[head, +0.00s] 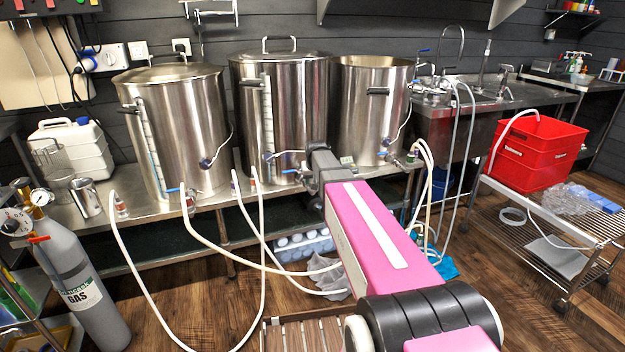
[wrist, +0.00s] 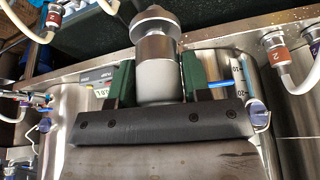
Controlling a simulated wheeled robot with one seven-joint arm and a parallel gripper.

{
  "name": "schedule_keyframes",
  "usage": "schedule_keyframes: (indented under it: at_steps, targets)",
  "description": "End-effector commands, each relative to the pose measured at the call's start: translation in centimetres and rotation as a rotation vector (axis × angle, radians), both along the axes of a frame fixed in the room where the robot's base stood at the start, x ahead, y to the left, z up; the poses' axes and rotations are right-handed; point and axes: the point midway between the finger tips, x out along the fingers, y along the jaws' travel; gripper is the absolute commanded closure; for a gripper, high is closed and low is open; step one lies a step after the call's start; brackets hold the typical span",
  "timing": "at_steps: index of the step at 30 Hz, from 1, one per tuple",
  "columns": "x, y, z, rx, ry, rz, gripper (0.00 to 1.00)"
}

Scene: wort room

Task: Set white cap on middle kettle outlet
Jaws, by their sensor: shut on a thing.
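The middle kettle (head: 285,125) is a lidded steel pot on the bench, with a blue-handled valve (head: 290,172) low on its front. My gripper (wrist: 158,82) is in front of this kettle's lower right side. In the wrist view its two dark green fingers are shut on the white cap (wrist: 159,85), a pale cylinder. A round steel fitting (wrist: 155,24) lines up with the cap's far end. I cannot tell whether this fitting is the outlet or whether the cap touches it. In the head view my arm hides the cap and fingertips.
Steel kettles stand at left (head: 180,135) and right (head: 368,115) on the same bench. White hoses (head: 262,270) hang from the bench front to the floor. A gas cylinder (head: 85,285) stands at left, a red crate (head: 535,155) on a wire cart at right.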

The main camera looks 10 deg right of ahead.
Motion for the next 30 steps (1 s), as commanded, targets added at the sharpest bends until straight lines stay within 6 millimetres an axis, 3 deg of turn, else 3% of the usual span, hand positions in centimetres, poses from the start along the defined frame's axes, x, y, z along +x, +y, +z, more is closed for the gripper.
schedule_keyframes:
  at_steps: [16, 17, 19, 30]
  targets:
    - [0.02, 0.0, -0.9, 0.0, -0.001, 0.0, 0.81]
    - [0.01, 0.0, -0.89, 0.0, -0.001, 0.0, 0.5]
    - [0.02, 0.0, -0.88, 0.0, -0.001, 0.0, 0.27]
    - [-0.2, -0.01, -0.51, 0.0, -0.001, 0.0, 0.26]
